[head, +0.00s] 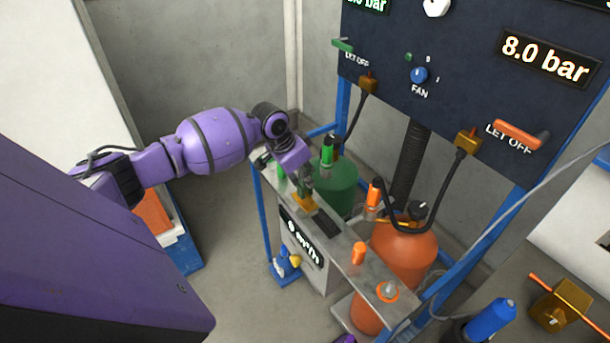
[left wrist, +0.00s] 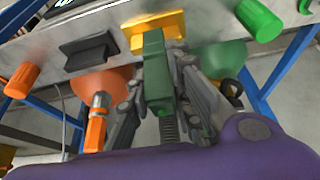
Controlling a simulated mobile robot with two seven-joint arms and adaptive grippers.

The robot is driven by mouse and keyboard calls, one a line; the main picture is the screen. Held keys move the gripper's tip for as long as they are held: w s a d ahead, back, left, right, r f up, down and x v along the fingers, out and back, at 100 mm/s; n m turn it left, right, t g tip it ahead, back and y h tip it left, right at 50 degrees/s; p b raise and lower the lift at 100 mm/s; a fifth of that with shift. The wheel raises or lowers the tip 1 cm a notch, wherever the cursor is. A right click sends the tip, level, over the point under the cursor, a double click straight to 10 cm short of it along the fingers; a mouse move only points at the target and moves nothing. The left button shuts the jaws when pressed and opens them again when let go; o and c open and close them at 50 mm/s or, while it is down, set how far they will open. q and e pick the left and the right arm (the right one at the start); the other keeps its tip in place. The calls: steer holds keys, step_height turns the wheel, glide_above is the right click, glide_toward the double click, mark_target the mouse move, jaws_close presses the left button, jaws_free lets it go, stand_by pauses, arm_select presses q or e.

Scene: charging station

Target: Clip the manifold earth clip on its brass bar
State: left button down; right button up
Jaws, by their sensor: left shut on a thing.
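The green clip (left wrist: 155,75) is held between the fingers of my left gripper (left wrist: 165,100) in the left wrist view. A ribbed grey part trails from its near end. The brass bar (left wrist: 150,22) is a yellow block on the grey shelf. The clip's far end overlaps the bar's lower edge in the picture; I cannot tell whether it grips it. In the head view my left gripper (head: 305,180) is right above the brass bar (head: 304,203), and its fingers mostly hide the clip.
A black bar (head: 326,222) lies beside the brass bar on the shelf (head: 345,248). An orange knob (head: 358,253) stands further along. A green cylinder (head: 338,185) and an orange cylinder (head: 400,255) stand behind the shelf, with black hoses above.

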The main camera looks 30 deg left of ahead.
arm_select(q)
steer(key=shift+f, duration=0.5)
steer(key=shift+f, duration=0.4)
steer(key=c, duration=1.5)
jaws_free()
steer(key=shift+r, duration=0.1)
steer(key=v, duration=1.2)
